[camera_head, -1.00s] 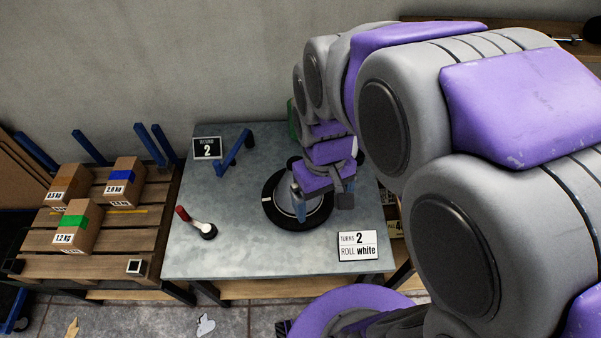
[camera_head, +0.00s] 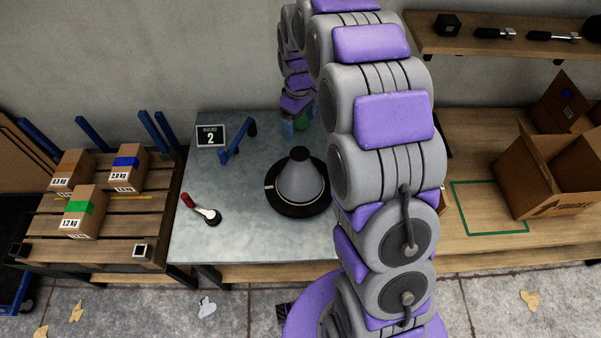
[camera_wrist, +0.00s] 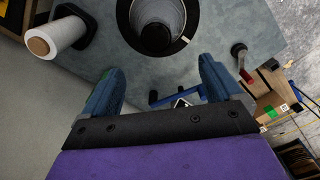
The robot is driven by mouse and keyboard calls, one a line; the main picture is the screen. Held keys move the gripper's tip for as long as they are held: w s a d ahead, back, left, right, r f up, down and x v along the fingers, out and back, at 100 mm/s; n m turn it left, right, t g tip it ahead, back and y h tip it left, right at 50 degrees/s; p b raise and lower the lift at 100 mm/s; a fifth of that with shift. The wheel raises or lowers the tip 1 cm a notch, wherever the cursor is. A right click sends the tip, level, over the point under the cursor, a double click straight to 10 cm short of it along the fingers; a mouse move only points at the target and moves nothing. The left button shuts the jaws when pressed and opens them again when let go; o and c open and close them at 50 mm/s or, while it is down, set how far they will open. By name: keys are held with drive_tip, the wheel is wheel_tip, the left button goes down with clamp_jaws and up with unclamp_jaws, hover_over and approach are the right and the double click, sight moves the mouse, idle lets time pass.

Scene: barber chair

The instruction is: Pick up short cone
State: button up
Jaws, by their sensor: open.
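A grey cone (camera_head: 299,178) with a dark top stands upright on a round black turntable (camera_head: 286,207) with a white mark, on the grey metal table. In the wrist view the cone (camera_wrist: 158,18) is at the top, beyond my fingertips, and partly cut off by the frame. My gripper (camera_wrist: 161,68) is open, with its two blue fingers wide apart and nothing between them. In the head view my gripper (camera_head: 292,124) is behind the cone near the back of the table, apart from it and partly hidden.
A red-handled lever (camera_head: 201,208) and a "2" sign (camera_head: 210,136) are left of the turntable. A blue bracket (camera_head: 237,144) stands near the sign. A white roll (camera_wrist: 58,36) is in the wrist view. Boxes sit on a pallet (camera_head: 95,238) at left; an open carton (camera_head: 550,180) is right.

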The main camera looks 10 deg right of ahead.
drive_tip(key=b, duration=0.1)
hover_over(299, 153)
drive_tip(key=d, duration=0.1)
drive_tip(key=f, duration=0.8)
drive_tip(key=shift+s, duration=0.3)
drive_tip(key=f, duration=0.2)
drive_tip(key=a+f, duration=0.1)
drive_tip(key=f, duration=0.1)
drive_tip(key=shift+f, duration=0.1)
drive_tip(key=shift+a+f, duration=0.25)
drive_tip(key=shift+f, duration=0.15)
drive_tip(key=f, duration=0.1)
drive_tip(key=f+b, duration=0.1)
drive_tip(key=f, duration=0.1)
drive_tip(key=d+f, duration=0.1)
drive_tip(key=shift+w+d+f, duration=0.1)
drive_tip(key=shift+w+f, duration=0.3)
drive_tip(key=shift+a, duration=0.25)
drive_tip(key=shift+c, duration=0.4)
drive_tip(key=shift+a, duration=0.2)
drive_tip(key=c, duration=0.3)
drive_tip(key=shift+d, duration=0.3)
drive_tip(key=c, duration=0.6)
drive_tip(key=shift+a, duration=0.15)
clamp_jaws()
